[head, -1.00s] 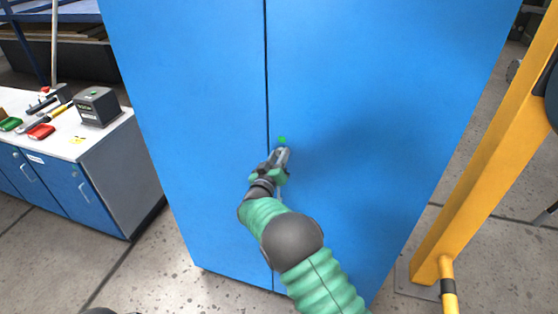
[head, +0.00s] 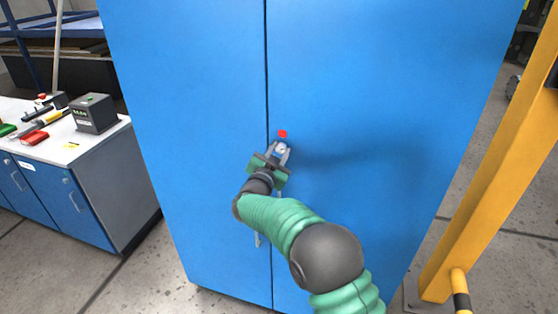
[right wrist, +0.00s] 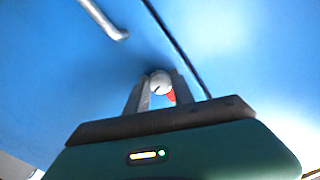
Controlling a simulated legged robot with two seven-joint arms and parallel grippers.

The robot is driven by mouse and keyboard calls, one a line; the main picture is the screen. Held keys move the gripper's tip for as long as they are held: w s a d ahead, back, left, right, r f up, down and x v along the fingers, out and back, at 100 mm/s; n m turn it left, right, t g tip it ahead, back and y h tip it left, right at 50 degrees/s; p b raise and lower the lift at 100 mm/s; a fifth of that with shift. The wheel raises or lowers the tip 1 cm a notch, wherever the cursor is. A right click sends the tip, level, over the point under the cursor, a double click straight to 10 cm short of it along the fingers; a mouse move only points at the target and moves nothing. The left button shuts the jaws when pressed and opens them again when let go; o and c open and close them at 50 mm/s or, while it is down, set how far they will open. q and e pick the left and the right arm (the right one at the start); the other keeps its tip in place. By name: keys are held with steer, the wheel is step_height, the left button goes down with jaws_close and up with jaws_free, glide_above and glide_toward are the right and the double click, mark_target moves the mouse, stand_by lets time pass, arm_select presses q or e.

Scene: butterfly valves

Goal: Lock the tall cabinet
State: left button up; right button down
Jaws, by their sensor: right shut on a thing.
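The tall blue cabinet (head: 370,80) fills the middle of the head view, with its two doors shut along a dark vertical seam. A small round pale lock knob (head: 282,148) sits on the right door near the seam, with a red mark (head: 282,133) just above it. My right gripper (head: 280,151) is shut on this knob. In the right wrist view the knob (right wrist: 160,82) is between the two fingers, with a dark slot on its face and a red patch beside it. My left gripper is not in view.
A silver door handle (right wrist: 104,19) shows in the right wrist view. A workbench (head: 95,160) with tools and a dark box (head: 95,113) stands at the left. A yellow post (head: 480,190) stands at the right. Bare floor lies between post and cabinet.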

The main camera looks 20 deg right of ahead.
steer(key=shift+f+m+b, duration=0.25)
steer(key=shift+m+b, duration=0.9)
steer(key=shift+m, duration=0.25)
steer(key=c, duration=1.4)
jaws_free()
steer(key=o, duration=0.3)
steer(key=shift+w, duration=0.15)
steer(key=shift+a+r, duration=0.1)
steer(key=shift+r, duration=0.05)
steer(key=shift+s+a, duration=0.2)
steer(key=shift+s, duration=0.2)
steer(key=b+v, duration=0.3)
steer(key=v, duration=1.3)
